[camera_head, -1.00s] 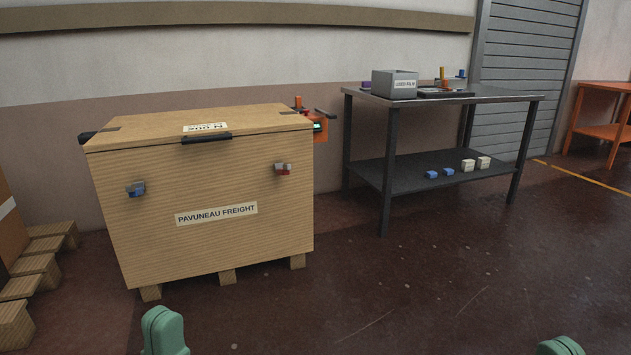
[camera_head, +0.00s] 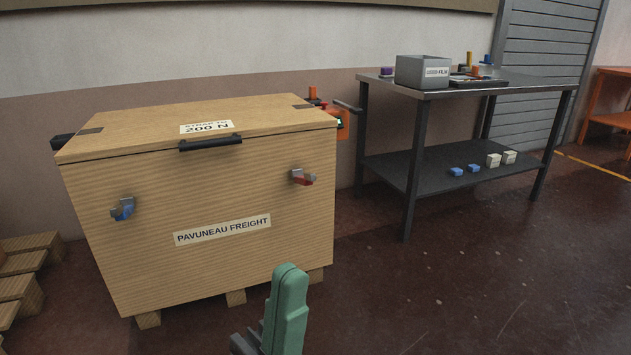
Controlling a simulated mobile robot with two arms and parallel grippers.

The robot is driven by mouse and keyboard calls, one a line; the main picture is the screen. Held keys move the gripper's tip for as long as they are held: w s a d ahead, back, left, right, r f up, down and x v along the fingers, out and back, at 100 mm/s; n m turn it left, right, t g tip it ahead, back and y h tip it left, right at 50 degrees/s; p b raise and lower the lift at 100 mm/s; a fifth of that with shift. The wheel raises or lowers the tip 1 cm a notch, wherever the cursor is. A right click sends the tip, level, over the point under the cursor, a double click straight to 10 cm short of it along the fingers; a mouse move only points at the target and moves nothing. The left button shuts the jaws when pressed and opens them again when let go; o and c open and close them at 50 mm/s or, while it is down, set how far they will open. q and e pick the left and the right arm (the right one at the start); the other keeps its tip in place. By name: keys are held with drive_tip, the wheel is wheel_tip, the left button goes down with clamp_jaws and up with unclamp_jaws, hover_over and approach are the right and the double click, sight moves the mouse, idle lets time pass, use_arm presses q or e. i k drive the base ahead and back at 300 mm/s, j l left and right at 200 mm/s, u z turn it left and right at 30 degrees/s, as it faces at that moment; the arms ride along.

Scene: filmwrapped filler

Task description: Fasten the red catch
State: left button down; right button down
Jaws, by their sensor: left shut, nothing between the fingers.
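The wooden crate (camera_head: 120,255) stands left of centre with its lid (camera_head: 130,135) down. The red catch (camera_head: 305,180) is on the upper right of its front face; its red lever sticks out to the right under a grey block. I cannot tell whether the lever is engaged. A blue catch (camera_head: 122,210) with a grey block is on the front's left side. My left gripper (camera_head: 241,341), dark grey, shows partly at the bottom edge beside my green arm link. It is shut and empty, below and apart from the crate and the red catch. My right gripper is out of view.
A dark metal table (camera_head: 490,90) stands at the right with a grey bin (camera_head: 423,72) on top and blue and white blocks on its lower shelf (camera_head: 430,170). The floor before the table is clear.

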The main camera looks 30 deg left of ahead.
sight(306, 179)
drive_tip(key=i+j, duration=0.15)
drive_tip(key=j, duration=0.2)
drive_tip(key=i+j, duration=0.15)
drive_tip(key=j, duration=0.25)
drive_tip(key=i+j, duration=0.15)
drive_tip(key=j, duration=0.2)
drive_tip(key=i+j+z, duration=0.1)
drive_tip(key=j, duration=0.3)
drive_tip(key=i, duration=0.1)
